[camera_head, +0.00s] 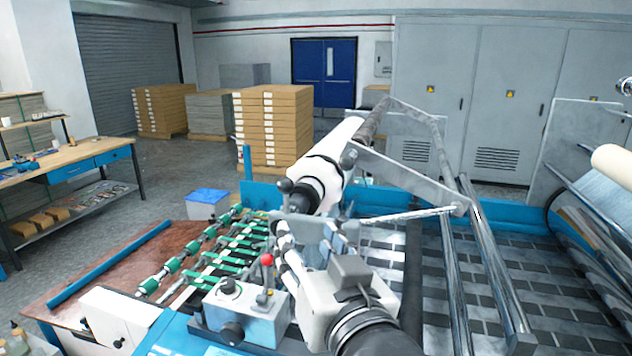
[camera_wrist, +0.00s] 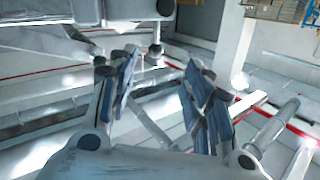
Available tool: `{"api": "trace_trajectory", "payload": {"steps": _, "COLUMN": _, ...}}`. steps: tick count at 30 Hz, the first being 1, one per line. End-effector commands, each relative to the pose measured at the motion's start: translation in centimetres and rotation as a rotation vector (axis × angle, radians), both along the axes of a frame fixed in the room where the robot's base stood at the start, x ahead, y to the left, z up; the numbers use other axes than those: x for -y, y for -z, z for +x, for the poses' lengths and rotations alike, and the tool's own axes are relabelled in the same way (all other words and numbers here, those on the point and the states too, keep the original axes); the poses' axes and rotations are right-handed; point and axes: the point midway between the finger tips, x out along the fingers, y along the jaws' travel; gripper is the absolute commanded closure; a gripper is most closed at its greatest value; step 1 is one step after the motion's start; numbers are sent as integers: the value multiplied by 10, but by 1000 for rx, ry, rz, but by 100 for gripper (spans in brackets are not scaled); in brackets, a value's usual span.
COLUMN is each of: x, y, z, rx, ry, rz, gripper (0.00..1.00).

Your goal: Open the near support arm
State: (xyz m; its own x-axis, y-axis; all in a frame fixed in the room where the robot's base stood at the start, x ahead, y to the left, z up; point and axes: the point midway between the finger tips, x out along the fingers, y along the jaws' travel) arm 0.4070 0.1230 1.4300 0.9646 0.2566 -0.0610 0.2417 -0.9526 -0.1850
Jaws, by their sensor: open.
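The white roll (camera_head: 325,170) lies on a shaft above the machine bed. At its near end is the near support arm (camera_head: 302,200), with dark round knobs (camera_head: 285,186) beside it. My gripper (camera_head: 315,238) is open and empty, just below and in front of that end, and hides the arm's lower part. In the wrist view my gripper's fingers (camera_wrist: 160,80) stand apart with blue-grey pads. A pale post with dark knobs (camera_wrist: 165,8) shows beyond the fingertips. I cannot tell whether the fingers touch the arm.
A control box with a red-knobbed lever (camera_head: 267,260) stands close left of my gripper. Green-wheeled feed rails (camera_head: 215,255) lie farther left. Metal bars (camera_head: 490,265) cross the slatted bed on the right.

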Motion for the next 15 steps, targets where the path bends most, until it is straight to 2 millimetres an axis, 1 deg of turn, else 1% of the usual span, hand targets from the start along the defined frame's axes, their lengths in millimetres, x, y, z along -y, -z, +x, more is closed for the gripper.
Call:
{"api": "trace_trajectory", "payload": {"steps": 1, "x": -1, "y": -6, "z": 1, "rx": 25, "ry": 6, "rz": 10, "gripper": 54}}
{"api": "trace_trajectory", "payload": {"steps": 3, "x": -1, "y": -12, "z": 2, "rx": 48, "ry": 16, "rz": 19, "gripper": 54}}
{"api": "trace_trajectory", "payload": {"steps": 8, "x": -1, "y": -16, "z": 11, "rx": 55, "ry": 25, "rz": 19, "gripper": 54}}
{"api": "trace_trajectory", "payload": {"steps": 14, "x": -7, "y": -17, "z": 34, "rx": 52, "ry": 20, "rz": 20, "gripper": 54}}
{"api": "trace_trajectory", "payload": {"steps": 15, "x": -9, "y": -15, "z": 43, "rx": 54, "ry": 22, "rz": 21, "gripper": 54}}
